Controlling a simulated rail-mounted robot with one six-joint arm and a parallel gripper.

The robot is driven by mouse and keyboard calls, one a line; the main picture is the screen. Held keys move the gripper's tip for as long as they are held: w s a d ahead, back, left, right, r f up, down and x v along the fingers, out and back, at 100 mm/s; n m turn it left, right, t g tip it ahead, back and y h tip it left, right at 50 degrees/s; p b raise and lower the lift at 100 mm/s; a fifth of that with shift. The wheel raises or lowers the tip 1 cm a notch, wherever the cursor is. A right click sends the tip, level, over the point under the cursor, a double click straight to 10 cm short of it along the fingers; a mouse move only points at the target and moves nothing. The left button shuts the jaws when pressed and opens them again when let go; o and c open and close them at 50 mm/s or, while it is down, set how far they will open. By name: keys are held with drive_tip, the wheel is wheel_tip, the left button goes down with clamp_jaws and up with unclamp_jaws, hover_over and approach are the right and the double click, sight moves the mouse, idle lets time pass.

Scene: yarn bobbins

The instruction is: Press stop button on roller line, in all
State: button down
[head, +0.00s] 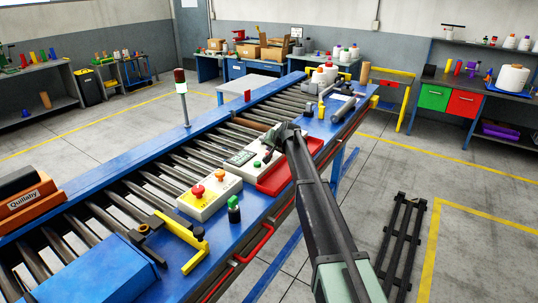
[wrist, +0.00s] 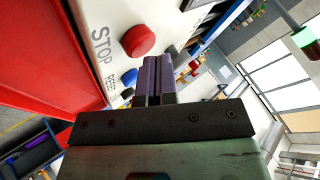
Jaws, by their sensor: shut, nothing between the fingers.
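The roller line (head: 150,177) has a blue frame and steel rollers. A white control box (head: 228,164) with a display stands on its near side. In the wrist view, a red button (wrist: 138,40) sits beside the word STOP on a white panel (wrist: 108,12), with a blue button (wrist: 130,77) close below it. My gripper (wrist: 158,58) is shut and empty, its dark purple fingertips just right of the red button in the picture. I cannot tell whether they touch it. In the head view my gripper (head: 274,139) is over the control box's right part and hides the red button.
A red tray (head: 274,184) lies by the control box. A signal lamp (head: 181,82) rises behind.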

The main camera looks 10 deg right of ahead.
drive_tip(key=shift+f+b, duration=0.4)
drive_tip(key=shift+f, duration=0.05)
drive_tip(key=shift+r, duration=0.15)
idle(0.4)
drive_tip(key=shift+r+p, duration=0.85)
drive_tip(key=shift+p, duration=0.15)
wheel_tip(320, 180, up, 5)
drive_tip(key=p, duration=0.5)
drive_tip(key=shift+r, duration=0.1)
drive_tip(key=shift+f, duration=0.2)
